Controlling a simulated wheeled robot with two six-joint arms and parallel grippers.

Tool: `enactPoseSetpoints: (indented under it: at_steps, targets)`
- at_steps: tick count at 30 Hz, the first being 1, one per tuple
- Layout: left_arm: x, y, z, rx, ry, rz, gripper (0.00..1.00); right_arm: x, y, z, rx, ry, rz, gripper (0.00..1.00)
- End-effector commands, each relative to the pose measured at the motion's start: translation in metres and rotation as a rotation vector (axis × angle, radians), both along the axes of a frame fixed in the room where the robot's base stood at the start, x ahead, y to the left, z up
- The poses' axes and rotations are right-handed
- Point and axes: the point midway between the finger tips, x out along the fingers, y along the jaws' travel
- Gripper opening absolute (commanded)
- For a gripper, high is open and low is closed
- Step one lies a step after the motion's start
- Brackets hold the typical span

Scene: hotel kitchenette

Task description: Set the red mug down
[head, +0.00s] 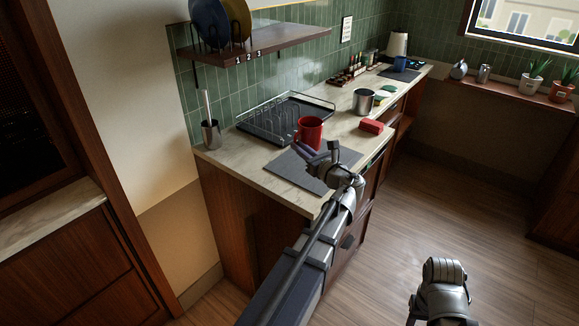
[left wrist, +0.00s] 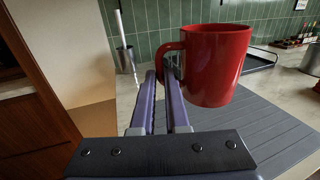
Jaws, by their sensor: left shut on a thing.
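The red mug (head: 310,131) is upright over the grey ribbed mat (head: 289,171) on the counter. It also shows large in the left wrist view (left wrist: 217,68). My left gripper (head: 306,149) is shut on the mug's handle, with the handle between its two fingers (left wrist: 168,78) in the left wrist view. The mug's base is close to the mat; I cannot tell if it touches. Part of my right arm shows at the lower right of the head view, but its gripper's fingers are not visible.
A black dish rack (head: 262,124) stands behind the mat. A utensil holder (head: 211,134) is at the counter's left end. A red block (head: 371,126) and a metal pot (head: 363,101) stand to the right. A shelf (head: 262,48) with plates hangs above.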

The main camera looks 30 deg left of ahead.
Motion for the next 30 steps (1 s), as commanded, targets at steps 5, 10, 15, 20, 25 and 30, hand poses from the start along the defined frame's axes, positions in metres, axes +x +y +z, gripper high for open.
enactPoseSetpoints:
  at_steps: [5,10,15,20,25,30]
  targets:
    - [-0.023,-0.006,-0.021,0.000,-0.004,0.097,0.00,0.000,0.000,-0.021,0.000,0.000,0.000,0.50]
    - [-0.027,-0.007,-0.020,0.001,-0.005,0.114,0.00,0.000,0.000,-0.020,0.000,0.000,0.000,0.50]
    - [-0.026,-0.006,-0.024,0.000,-0.004,0.113,0.00,0.000,0.000,-0.025,0.000,0.000,0.000,0.50]
    - [-0.026,-0.006,-0.035,0.000,-0.004,0.113,0.00,0.000,0.000,-0.036,0.000,0.000,0.000,0.50]
    - [-0.026,-0.006,-0.053,0.000,-0.004,0.112,0.00,0.000,0.000,-0.053,0.000,0.000,0.001,0.50]
    - [-0.026,-0.006,-0.072,0.000,-0.004,0.112,0.00,0.000,0.000,-0.072,0.000,0.000,0.001,0.50]
